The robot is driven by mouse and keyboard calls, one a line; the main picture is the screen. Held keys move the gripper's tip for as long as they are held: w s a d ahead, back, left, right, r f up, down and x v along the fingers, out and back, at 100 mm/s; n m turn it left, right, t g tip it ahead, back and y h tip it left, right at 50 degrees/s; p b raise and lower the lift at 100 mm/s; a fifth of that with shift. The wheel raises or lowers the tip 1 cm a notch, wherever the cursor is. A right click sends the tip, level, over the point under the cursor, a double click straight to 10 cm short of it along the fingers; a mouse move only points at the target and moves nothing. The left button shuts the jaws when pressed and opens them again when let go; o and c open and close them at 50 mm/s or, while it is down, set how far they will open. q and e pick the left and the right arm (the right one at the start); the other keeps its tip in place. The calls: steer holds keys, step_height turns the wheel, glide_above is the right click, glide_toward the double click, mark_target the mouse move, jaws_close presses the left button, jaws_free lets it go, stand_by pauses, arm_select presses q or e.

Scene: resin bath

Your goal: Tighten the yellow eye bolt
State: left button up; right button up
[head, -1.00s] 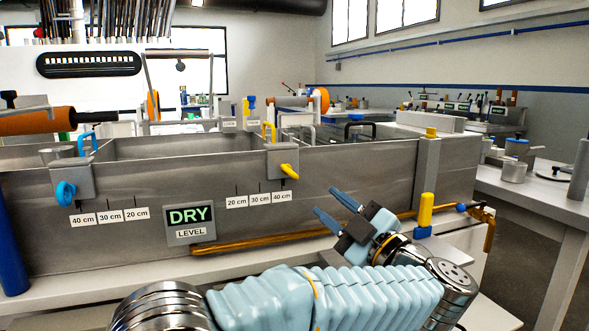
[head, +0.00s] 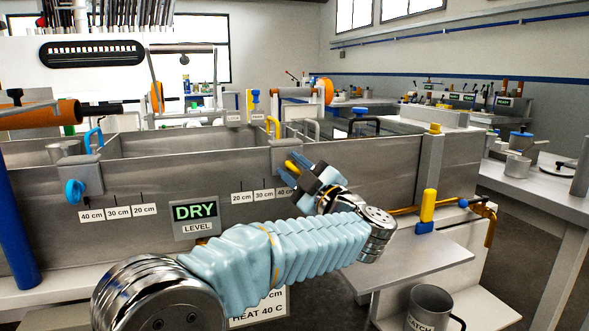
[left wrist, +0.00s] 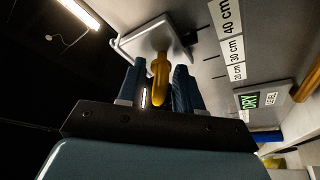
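The yellow eye bolt (head: 291,167) sits on a grey bracket on the front wall of the steel bath (head: 350,165). In the left wrist view the yellow eye bolt (left wrist: 160,72) sticks out from the bracket (left wrist: 150,43) between my two blue fingers. My left gripper (head: 295,172) is at the bolt, one finger on each side, and looks open; it also shows in the left wrist view (left wrist: 160,88). Contact with the bolt cannot be told. The fingers partly hide the bolt in the head view. My right gripper is not in view.
A blue eye bolt (head: 75,190) sits on another bracket to the left. A DRY level display (head: 195,214) and centimetre labels are on the bath wall. A yellow-and-blue handle (head: 427,208) stands at the right. A grey pot (head: 430,308) is low at front right.

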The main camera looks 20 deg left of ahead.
arm_select(q)
jaws_close()
steer(key=shift+m, duration=0.3)
steer(key=m+t, duration=0.1)
steer(key=m, duration=0.1)
steer(key=m+t+h+p, duration=0.1)
steer(key=m, duration=0.2)
steer(key=shift+m+t, duration=0.3)
steer(key=shift+m+t+h+p, duration=0.35)
steer(key=shift+m+t+h, duration=0.25)
steer(key=shift+m, duration=0.8)
steer(key=shift+m+t+h+p, duration=0.35)
steer(key=shift+m+t+h, duration=0.2)
steer(key=shift+m, duration=0.85)
steer(key=shift+f, duration=0.1)
jaws_free()
